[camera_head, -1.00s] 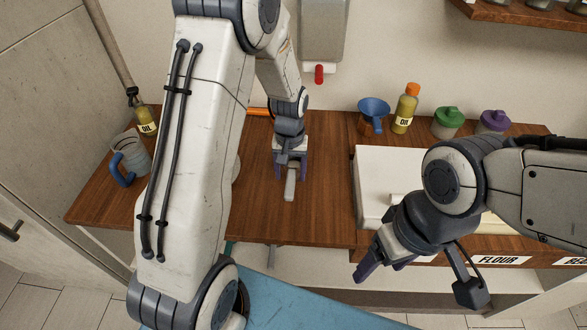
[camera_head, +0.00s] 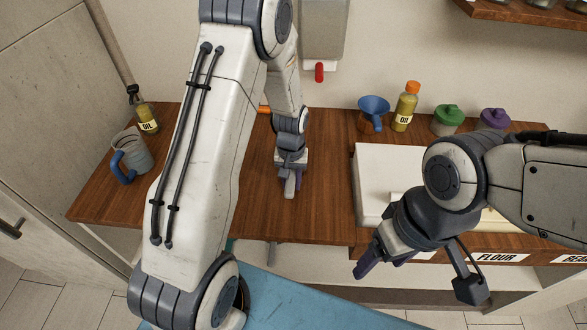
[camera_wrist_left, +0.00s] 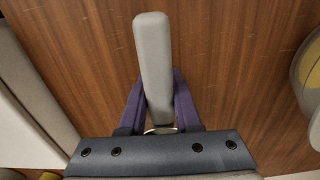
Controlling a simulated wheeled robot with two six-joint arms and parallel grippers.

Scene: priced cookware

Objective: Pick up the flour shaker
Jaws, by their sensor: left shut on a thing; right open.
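My left gripper (camera_head: 291,186) is low over the middle of the wooden counter, shut on a pale grey bar-shaped handle (camera_wrist_left: 154,65). In the left wrist view the handle lies between the purple fingers (camera_wrist_left: 158,108), its rounded end pointing away from the wrist. A thin metallic curve shows at its near end; the rest is hidden by the gripper. I cannot tell whether this is the flour shaker. My right gripper (camera_head: 378,262) is open and appears empty, in front of the counter's right part. No object is clearly labelled as a flour shaker.
A jug with a blue handle (camera_head: 131,157) and an oil bottle (camera_head: 148,120) stand left. A blue funnel (camera_head: 374,110), another oil bottle (camera_head: 406,108), green-lidded (camera_head: 446,122) and purple-lidded (camera_head: 494,120) jars stand back right. A white slab (camera_head: 385,170) and FLOUR drawer label (camera_head: 498,258) are right.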

